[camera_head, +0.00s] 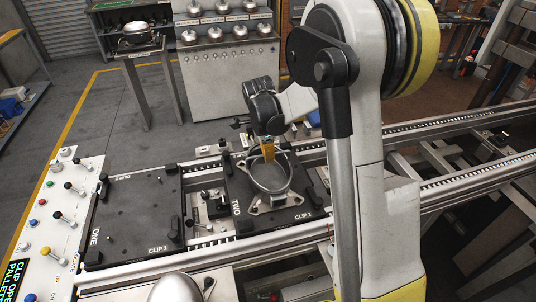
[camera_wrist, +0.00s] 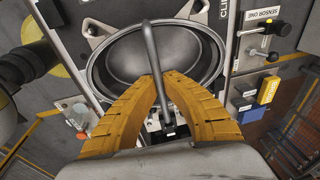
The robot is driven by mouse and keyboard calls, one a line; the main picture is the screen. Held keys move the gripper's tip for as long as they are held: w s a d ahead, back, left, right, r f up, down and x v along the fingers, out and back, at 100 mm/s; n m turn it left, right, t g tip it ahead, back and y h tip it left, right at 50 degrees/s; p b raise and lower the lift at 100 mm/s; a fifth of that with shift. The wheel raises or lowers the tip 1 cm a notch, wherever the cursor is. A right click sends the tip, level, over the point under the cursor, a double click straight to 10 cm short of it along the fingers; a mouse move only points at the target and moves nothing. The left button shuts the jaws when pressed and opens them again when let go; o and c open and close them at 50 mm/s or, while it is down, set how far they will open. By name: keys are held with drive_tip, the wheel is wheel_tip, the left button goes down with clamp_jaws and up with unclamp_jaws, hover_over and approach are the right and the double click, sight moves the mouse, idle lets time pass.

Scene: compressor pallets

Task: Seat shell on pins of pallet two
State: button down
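The shell (camera_head: 287,181) is a dark grey, open bowl with a rim and flat triangular feet. It is over pallet two (camera_head: 236,188), a black plate marked TWO and CLIP 1. In the wrist view the shell (camera_wrist: 110,65) opens toward the camera, with a grey bar crossing it. My gripper (camera_head: 268,151) reaches down to the shell. In the wrist view its yellow fingers (camera_wrist: 161,76) close in on both sides of the bar and appear to hold it. The pins are hidden, and I cannot tell whether the feet rest on them.
Pallet one (camera_head: 130,205) lies to the left on the same conveyor rails. A control panel (camera_head: 50,215) with knobs and a display stands at far left. A silver dome (camera_head: 176,288) sits at the bottom edge. A stand (camera_head: 140,60) and a grey cabinet (camera_head: 222,85) are behind.

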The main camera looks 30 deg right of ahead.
drive_tip(key=c, duration=1.5)
unclamp_jaws()
drive_tip(key=shift+c, duration=0.2)
wheel_tip(320, 180, up, 12)
drive_tip(key=s+a, duration=0.1)
drive_tip(key=shift+a, duration=0.4)
drive_tip(key=shift+f, duration=0.1)
